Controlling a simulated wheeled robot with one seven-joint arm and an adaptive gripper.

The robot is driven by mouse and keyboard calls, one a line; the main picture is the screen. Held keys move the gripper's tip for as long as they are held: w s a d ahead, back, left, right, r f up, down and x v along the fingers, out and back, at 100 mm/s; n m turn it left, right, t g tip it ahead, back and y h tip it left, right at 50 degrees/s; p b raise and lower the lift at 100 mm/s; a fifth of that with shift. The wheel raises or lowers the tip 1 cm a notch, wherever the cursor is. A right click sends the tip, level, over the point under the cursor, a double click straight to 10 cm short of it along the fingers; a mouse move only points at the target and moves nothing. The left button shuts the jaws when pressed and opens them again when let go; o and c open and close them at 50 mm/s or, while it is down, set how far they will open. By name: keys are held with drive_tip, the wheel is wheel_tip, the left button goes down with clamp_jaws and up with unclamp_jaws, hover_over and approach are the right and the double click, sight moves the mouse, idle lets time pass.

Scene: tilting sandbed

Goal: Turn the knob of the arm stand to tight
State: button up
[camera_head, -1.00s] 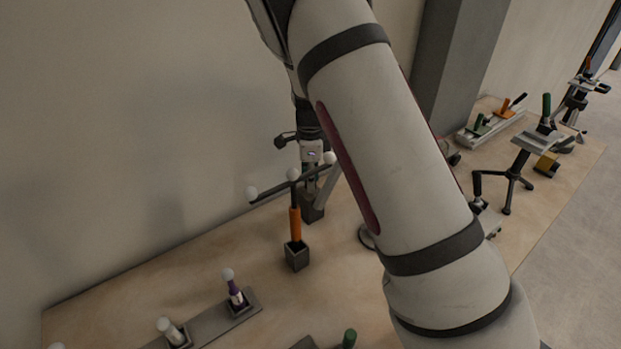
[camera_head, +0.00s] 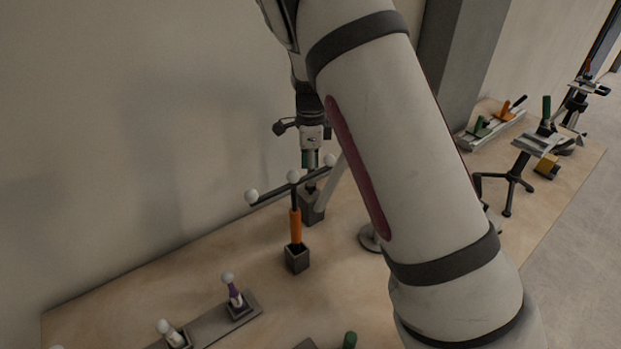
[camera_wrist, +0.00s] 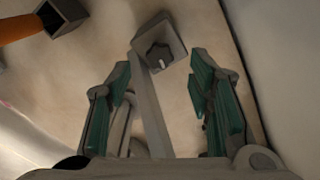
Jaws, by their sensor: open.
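The arm stand shows as a grey block (camera_head: 313,207) with a slanted light grey bar, standing near the wall. My gripper (camera_head: 311,164) is above the block, pointing down. In the wrist view my gripper (camera_wrist: 160,80) is open, with its green-padded fingers on either side of the bar. The knob lies a little beyond the fingertips in that view, between them and not gripped.
An orange-handled post (camera_head: 295,225) with a dark crossbar and white balls stands close in front of the block. A tripod stand (camera_head: 512,180) and clamps are at right. The wall is close behind.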

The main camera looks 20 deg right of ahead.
wheel_tip(320, 180, up, 8)
idle(0.6)
